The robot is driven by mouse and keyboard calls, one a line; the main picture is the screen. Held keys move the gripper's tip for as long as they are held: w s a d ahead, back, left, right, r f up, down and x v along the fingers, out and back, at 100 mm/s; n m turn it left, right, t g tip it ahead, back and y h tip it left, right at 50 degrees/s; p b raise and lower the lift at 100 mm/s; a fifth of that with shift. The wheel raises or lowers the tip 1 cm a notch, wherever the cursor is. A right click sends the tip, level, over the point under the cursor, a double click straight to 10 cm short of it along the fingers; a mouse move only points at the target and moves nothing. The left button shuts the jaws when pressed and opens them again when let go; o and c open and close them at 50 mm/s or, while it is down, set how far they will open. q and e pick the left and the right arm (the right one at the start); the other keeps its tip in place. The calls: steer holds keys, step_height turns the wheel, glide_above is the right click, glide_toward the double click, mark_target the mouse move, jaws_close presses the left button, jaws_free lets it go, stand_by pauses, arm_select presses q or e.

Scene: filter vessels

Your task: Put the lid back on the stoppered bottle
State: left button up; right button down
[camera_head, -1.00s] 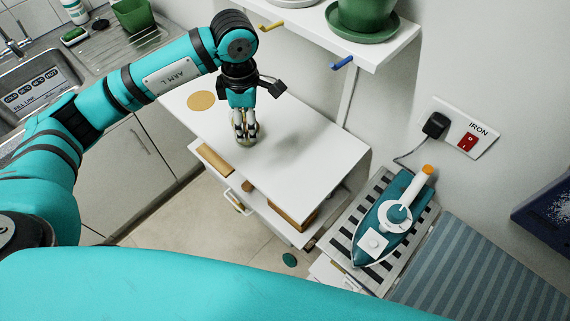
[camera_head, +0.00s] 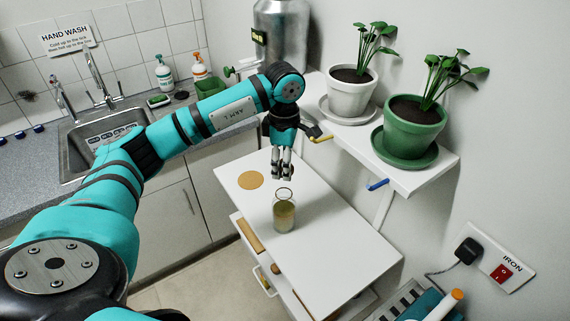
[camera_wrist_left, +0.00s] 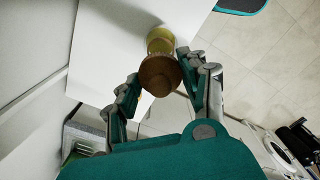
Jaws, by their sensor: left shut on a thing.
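The stoppered bottle (camera_head: 284,217) is a clear glass vessel with yellowish contents, upright on the white cabinet top. Its round rim shows with no lid on it. My left gripper (camera_head: 282,174) points down above the bottle, apart from it. In the left wrist view a brown, round lid (camera_wrist_left: 160,76) sits between the fingers of my left gripper (camera_wrist_left: 165,88), which is shut on it. The bottle (camera_wrist_left: 160,42) shows partly behind the lid there. In the head view the lid is hard to make out at the fingertips. My right gripper is not in view.
The white cabinet top (camera_head: 335,255) is mostly clear, with a flat tan disc (camera_head: 250,180) beside the bottle. A wall shelf (camera_head: 420,175) with a white pot (camera_head: 350,97) and a green pot (camera_head: 412,130) stands close right of my left gripper. A sink (camera_head: 105,150) is at left.

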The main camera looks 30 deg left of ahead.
mark_target(284, 190)
arm_select(q)
steer(key=shift+w+d+f, duration=0.1)
steer(key=shift+f, duration=0.15)
steer(key=shift+s+a+f+b, duration=0.1)
steer(key=shift+s+f+b, duration=0.05)
steer(key=shift+f+b, duration=0.25)
steer(key=shift+s+a+f+b, duration=0.1)
steer(key=shift+f+b, duration=0.15)
steer(key=shift+f, duration=0.25)
step_height(284, 190, down, 3)
steer(key=shift+w+d+r+b, duration=0.1)
steer(key=shift+w+r+b, duration=0.05)
steer(key=shift+b, duration=0.6)
steer(key=shift+f+b, duration=0.65)
steer(key=shift+f, duration=0.1)
steer(key=shift+r+b, duration=0.1)
steer(key=shift+b, duration=0.2)
steer(key=shift+f+b, duration=0.25)
steer(key=shift+b, duration=0.2)
stand_by(0.4)
stand_by(0.4)
steer(key=o, duration=1.3)
